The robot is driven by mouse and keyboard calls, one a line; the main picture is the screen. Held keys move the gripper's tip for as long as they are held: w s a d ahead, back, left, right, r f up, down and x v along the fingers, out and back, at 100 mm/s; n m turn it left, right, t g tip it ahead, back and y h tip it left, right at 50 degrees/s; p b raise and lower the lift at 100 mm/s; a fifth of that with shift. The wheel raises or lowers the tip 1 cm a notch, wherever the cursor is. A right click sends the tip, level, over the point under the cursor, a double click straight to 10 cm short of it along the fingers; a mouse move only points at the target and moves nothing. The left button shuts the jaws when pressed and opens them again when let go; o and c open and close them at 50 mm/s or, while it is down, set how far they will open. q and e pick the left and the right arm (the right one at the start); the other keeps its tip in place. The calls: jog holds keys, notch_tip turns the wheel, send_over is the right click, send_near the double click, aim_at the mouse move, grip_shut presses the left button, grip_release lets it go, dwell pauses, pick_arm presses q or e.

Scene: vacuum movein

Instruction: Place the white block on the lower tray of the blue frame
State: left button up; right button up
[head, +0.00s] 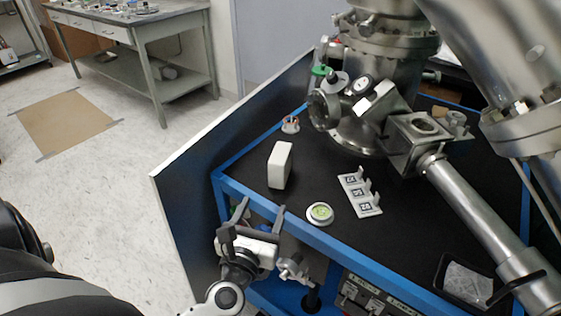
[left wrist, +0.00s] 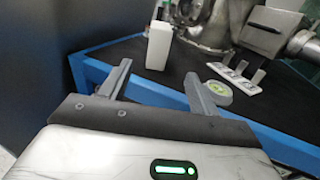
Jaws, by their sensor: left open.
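The white block (head: 280,165) stands upright on the black top surface near the front left corner of the blue frame (head: 327,241). In the left wrist view the block (left wrist: 159,46) stands beyond my fingertips, roughly between them in the picture. My left gripper (head: 263,206) is open and empty at the frame's front blue rail, on the near side of the block and apart from it. Its two fingers also show in the left wrist view (left wrist: 158,71). The inside of the frame below the top is partly hidden by my gripper. My right gripper is not in view.
A round green-faced disc (head: 320,213) lies right of the block near the front rail. A white labelled bracket (head: 360,194) is farther right. A small metal fitting (head: 290,125) lies behind the block. The steel chamber (head: 365,128) and its tube (head: 475,210) fill the right.

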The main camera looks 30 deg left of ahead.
aim_at(280, 162)
pick_arm(q)
jog(key=shift+n, duration=0.3)
jog(key=p+x, duration=0.2)
jog(key=x, duration=1.4)
jog(key=shift+a, duration=0.2)
jog(key=shift+s, duration=0.1)
jog(key=c, duration=1.1)
jog(key=shift+r, duration=0.15)
